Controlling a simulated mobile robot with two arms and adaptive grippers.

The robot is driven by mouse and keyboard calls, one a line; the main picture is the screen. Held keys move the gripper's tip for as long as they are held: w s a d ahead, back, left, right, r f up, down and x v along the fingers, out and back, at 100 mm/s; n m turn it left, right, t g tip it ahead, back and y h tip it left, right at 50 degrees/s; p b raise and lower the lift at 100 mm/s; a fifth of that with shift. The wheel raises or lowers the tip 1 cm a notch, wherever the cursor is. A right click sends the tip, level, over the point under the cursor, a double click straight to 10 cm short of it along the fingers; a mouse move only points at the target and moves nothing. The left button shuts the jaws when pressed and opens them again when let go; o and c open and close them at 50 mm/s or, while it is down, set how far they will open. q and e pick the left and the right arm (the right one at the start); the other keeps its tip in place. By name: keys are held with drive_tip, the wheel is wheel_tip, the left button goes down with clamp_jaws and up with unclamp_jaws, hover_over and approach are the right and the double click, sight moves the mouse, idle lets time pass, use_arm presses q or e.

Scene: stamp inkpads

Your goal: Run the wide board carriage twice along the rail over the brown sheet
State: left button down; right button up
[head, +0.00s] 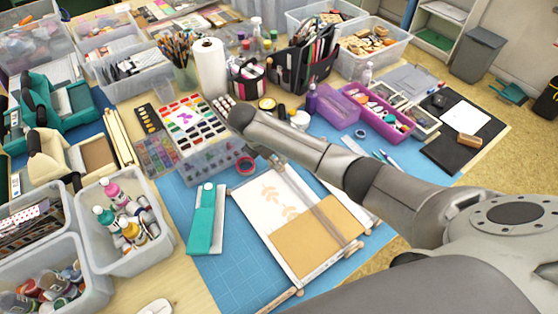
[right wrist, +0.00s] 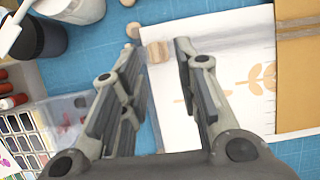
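The brown sheet (head: 312,242) lies on a white sheet with tan leaf prints (head: 268,203), inside a light frame on the blue mat. It also shows at the right of the right wrist view (right wrist: 297,85). A long grey bar (head: 322,208) runs lengthwise over both sheets, with wooden pieces at its near end. I cannot tell which part is the wide board carriage. My right gripper (head: 272,160) is at the far end of the frame, partly behind my arm. In the right wrist view its fingers are apart, with a wooden knob (right wrist: 156,52) seen between the tips, no grip visible.
A teal stapler-like tool (head: 205,220) lies left of the frame. A bin of bottles (head: 122,225) is at left. Bare blue mat lies around the tool.

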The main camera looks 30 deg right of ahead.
sight(280, 163)
drive_tip(key=x, duration=0.3)
drive_tip(key=shift+w+f, duration=0.15)
drive_tip(key=shift+w, duration=0.1)
drive_tip(key=shift+d+f, duration=0.2)
drive_tip(key=shift+f, duration=0.55)
use_arm(q)
drive_tip(key=shift+w+d+r, duration=0.1)
drive_tip(key=shift+w, duration=1.05)
drive_tip(key=shift+s, duration=0.5)
use_arm(e)
clamp_jaws()
